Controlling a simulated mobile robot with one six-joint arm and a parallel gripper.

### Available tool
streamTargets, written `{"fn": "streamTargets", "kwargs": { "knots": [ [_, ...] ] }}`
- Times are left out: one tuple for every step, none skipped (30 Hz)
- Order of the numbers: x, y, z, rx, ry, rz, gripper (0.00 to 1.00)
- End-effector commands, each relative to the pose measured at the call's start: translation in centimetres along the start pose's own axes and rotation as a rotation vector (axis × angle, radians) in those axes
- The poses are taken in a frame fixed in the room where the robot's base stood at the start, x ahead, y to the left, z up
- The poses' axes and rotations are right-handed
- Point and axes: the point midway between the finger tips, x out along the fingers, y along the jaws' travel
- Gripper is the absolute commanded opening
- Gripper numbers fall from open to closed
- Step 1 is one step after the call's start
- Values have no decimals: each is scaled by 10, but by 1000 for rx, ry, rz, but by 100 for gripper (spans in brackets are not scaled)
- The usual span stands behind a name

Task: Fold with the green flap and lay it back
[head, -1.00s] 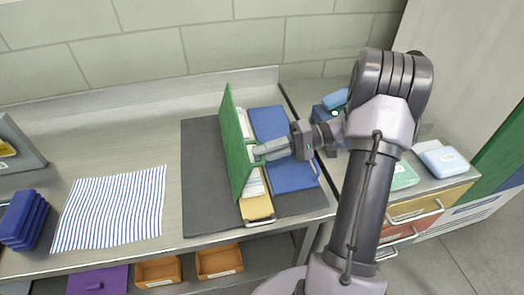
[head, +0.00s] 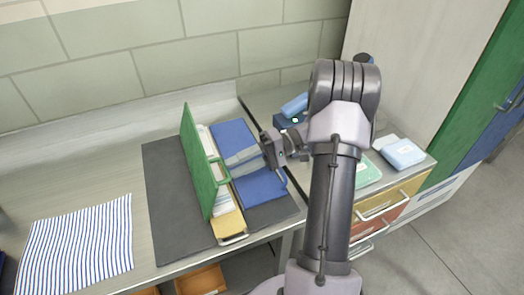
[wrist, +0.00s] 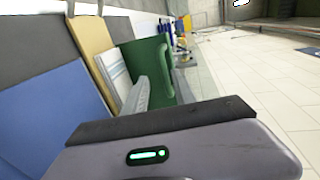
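The blue flap (head: 262,186) lies flat on the right. My gripper (head: 229,164) reaches left over the blue side, its fingers apart, with the tips close to the handle. Nothing shows held between them.
The bag lies on a dark grey mat (head: 170,215) with bare room left of the flap. A striped cloth (head: 78,245) lies further left. A drawer unit (head: 385,200) stands right, with a light blue packet (head: 402,153) on top. A wall runs behind the bench.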

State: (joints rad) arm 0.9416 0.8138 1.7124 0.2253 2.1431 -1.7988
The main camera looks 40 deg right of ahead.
Motion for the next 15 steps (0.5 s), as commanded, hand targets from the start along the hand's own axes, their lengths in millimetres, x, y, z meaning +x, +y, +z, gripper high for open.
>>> {"fn": "streamTargets", "kwargs": {
  "knots": [
    [-14,-4,0,1,4,1,32],
    [-23,-4,0,1,4,1,32],
    [-35,-4,0,1,4,1,32],
    [-45,-4,0,1,4,2,32],
    [-55,-4,0,2,4,1,32],
    [-69,-5,0,1,5,2,32],
    [-79,-5,0,2,4,2,32],
    [-89,-5,0,1,4,2,32],
    [-101,-4,1,3,4,2,32],
    [-109,-4,1,1,2,2,32],
    [-117,-4,1,2,3,2,32],
    [-126,-4,1,2,2,2,32],
    [-132,-3,1,2,2,2,32],
    [-137,-3,1,1,1,2,32],
    [-142,-3,1,1,1,2,32]
  ]
}}
